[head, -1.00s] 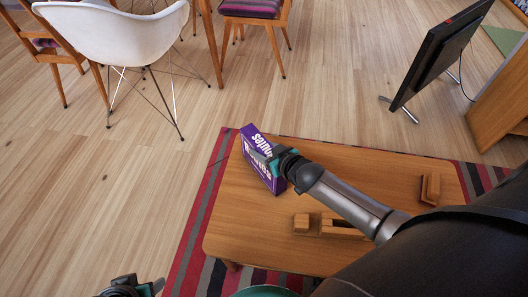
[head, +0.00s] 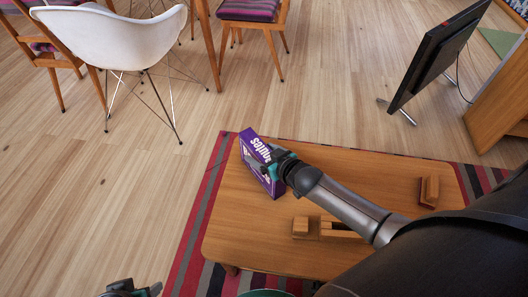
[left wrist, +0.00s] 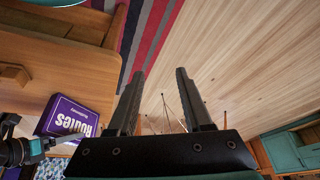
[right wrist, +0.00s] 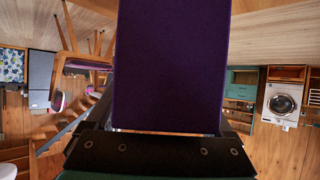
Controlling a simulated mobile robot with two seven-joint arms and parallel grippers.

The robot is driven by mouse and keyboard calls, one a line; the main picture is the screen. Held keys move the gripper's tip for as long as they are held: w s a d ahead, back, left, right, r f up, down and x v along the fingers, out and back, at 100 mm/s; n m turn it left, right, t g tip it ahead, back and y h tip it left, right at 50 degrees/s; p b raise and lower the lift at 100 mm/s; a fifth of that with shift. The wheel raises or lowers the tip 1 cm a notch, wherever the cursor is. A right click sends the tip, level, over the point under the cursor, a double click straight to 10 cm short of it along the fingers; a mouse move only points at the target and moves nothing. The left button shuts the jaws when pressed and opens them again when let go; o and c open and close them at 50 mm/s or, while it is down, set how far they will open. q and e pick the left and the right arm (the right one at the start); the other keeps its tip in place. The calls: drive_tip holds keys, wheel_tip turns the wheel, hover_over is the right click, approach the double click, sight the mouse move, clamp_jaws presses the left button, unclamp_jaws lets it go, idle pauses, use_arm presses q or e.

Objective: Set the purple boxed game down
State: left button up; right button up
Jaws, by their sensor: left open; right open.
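The purple boxed game (head: 254,150) stands at the far left corner of the low wooden table (head: 245,225) in the head view. Its white lettering faces up and toward me. My right gripper (head: 276,164) is open at the box's right side, its fingers partly hidden. In the right wrist view the box (right wrist: 170,65) fills the middle, between or just in front of the fingers. The left wrist view shows the box (left wrist: 75,118) by the table edge. My left gripper (left wrist: 165,102) is open and empty, away from the table; it shows at the head view's bottom edge (head: 135,289).
Small wooden blocks (head: 300,226) and another wooden piece (head: 429,191) lie on the table. A striped rug (head: 190,255) is under it. A white chair (head: 115,40) stands at the back left, a black screen (head: 430,60) at the back right. Floor between is clear.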

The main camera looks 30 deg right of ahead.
drive_tip(key=shift+r, duration=0.1)
drive_tip(key=shift+s+r, duration=0.1)
drive_tip(key=shift+r, duration=0.05)
drive_tip(key=p+v, duration=0.5)
drive_tip(key=v, duration=0.4)
drive_tip(key=shift+s+r, duration=0.1)
drive_tip(key=shift+s, duration=0.15)
use_arm(q)
drive_tip(key=s+f+g, duration=0.1)
drive_tip(key=s+f, duration=0.1)
drive_tip(key=f, duration=0.4)
drive_tip(key=s+a+f+p, duration=0.1)
drive_tip(key=s+f, duration=0.1)
drive_tip(key=f, duration=0.4)
drive_tip(key=shift+s+a+f+g, duration=0.2)
drive_tip(key=shift+s+f+g, duration=0.1)
drive_tip(key=shift+g, duration=0.1)
use_arm(e)
drive_tip(key=shift+v, duration=1.05)
